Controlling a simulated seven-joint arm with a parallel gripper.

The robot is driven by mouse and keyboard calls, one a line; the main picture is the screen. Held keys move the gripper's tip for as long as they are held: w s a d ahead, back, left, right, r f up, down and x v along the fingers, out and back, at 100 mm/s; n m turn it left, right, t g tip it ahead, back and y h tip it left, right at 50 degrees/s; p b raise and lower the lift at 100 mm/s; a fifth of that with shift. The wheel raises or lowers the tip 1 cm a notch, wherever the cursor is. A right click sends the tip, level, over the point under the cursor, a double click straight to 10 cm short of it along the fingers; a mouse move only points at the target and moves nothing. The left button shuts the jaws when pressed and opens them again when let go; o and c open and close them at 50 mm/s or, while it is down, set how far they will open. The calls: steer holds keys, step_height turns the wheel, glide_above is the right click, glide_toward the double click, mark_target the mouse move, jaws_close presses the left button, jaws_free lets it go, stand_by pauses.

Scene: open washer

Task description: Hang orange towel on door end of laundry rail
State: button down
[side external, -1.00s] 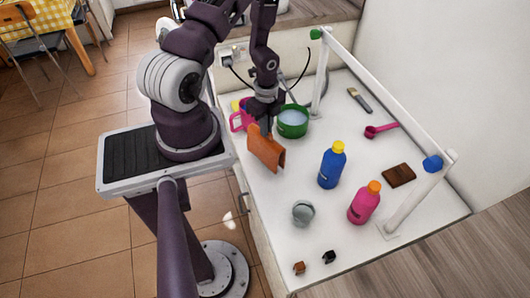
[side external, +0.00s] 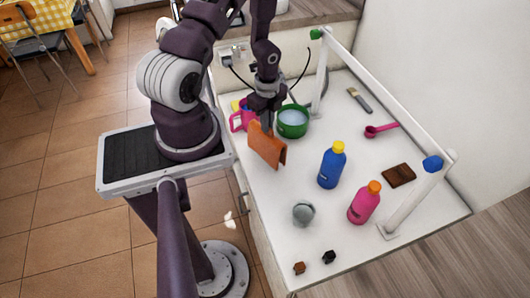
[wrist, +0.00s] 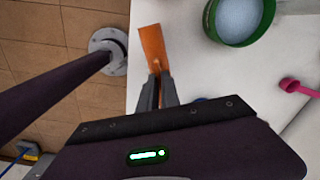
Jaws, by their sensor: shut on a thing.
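The orange towel (side external: 267,146) hangs folded and upright from my gripper (side external: 265,121) near the left edge of the white top. My gripper is shut on the towel's upper edge; in the wrist view the towel (wrist: 152,45) sticks out from between the fingertips (wrist: 158,80). I cannot tell whether its lower edge touches the top. The white laundry rail (side external: 378,98) runs on posts along the right side, bare, with a green end (side external: 317,33) at the back and a blue end (side external: 432,163) at the front.
A blue bottle (side external: 331,168), a pink bottle (side external: 364,204) and a grey round object (side external: 303,212) stand in front. A pink scoop (side external: 382,130), brush (side external: 360,100) and brown block (side external: 398,175) lie near the rail.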

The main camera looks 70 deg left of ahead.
steer(key=shift+r, duration=0.1)
steer(key=shift+r, duration=2.4)
steer(key=shift+w, duration=0.1)
steer(key=w+d+r+n, duration=1.1)
steer(key=w+n, duration=0.2)
steer(key=n, duration=0.2)
steer(key=s+d+r+m, duration=0.1)
steer(key=d+r, duration=0.2)
steer(key=d, duration=0.9)
steer(key=shift+d+r, duration=0.15)
steer(key=shift+d, duration=0.1)
